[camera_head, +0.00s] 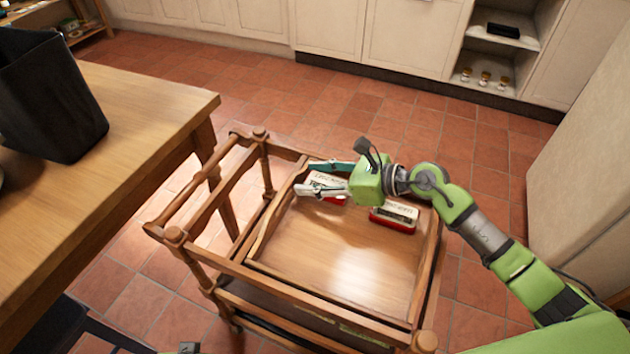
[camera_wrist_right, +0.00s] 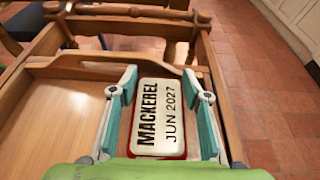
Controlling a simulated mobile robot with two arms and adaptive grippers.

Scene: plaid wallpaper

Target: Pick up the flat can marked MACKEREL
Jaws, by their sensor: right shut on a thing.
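The flat can marked MACKEREL (camera_wrist_right: 158,117) has a cream top with black letters reading MACKEREL and JUN 2027, and a red side. In the right wrist view it lies between the two teal-lined fingers of my right gripper (camera_wrist_right: 160,105), which is shut on it. In the head view the can (camera_head: 326,188) is partly hidden by the fingers of my right gripper (camera_head: 322,178), at the back left of the trolley's tray top. I cannot tell whether it is lifted off the tray. My left gripper is not clearly in view.
A second flat red can (camera_head: 394,215) lies to the right on the wooden trolley (camera_head: 330,255). The trolley top has raised edges and a rail at the left; its front part is clear. A wooden table (camera_head: 120,110) with a black bin (camera_head: 48,95) stands at the left.

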